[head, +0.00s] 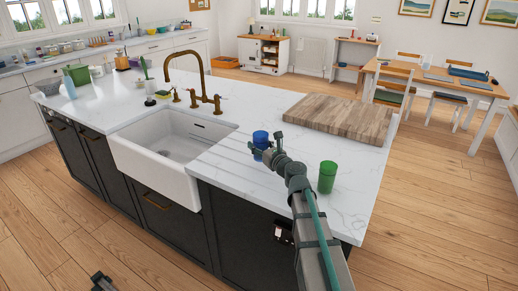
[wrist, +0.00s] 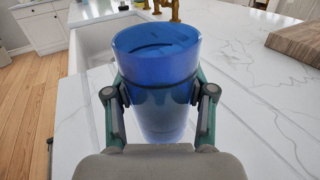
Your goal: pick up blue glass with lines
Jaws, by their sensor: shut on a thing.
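The blue glass (wrist: 157,60) is translucent, with its open rim facing up, and stands between the fingers of my gripper (wrist: 160,95) in the wrist view. Both fingers press on its sides, so my gripper is shut on it. Its lower front is partly hidden by my gripper's body. In the head view the blue glass (head: 261,137) is over the white island counter (head: 215,158), right of the sink, partly covered by my gripper (head: 266,150). I cannot tell whether its base touches the counter. Lines on the glass are not clear.
A green cup (head: 327,177) stands on the counter to the right of my arm. A wooden cutting board (head: 341,117) lies behind. The white sink (head: 170,150) with a brass faucet (head: 205,100) is to the left. Counter between sink and glass is clear.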

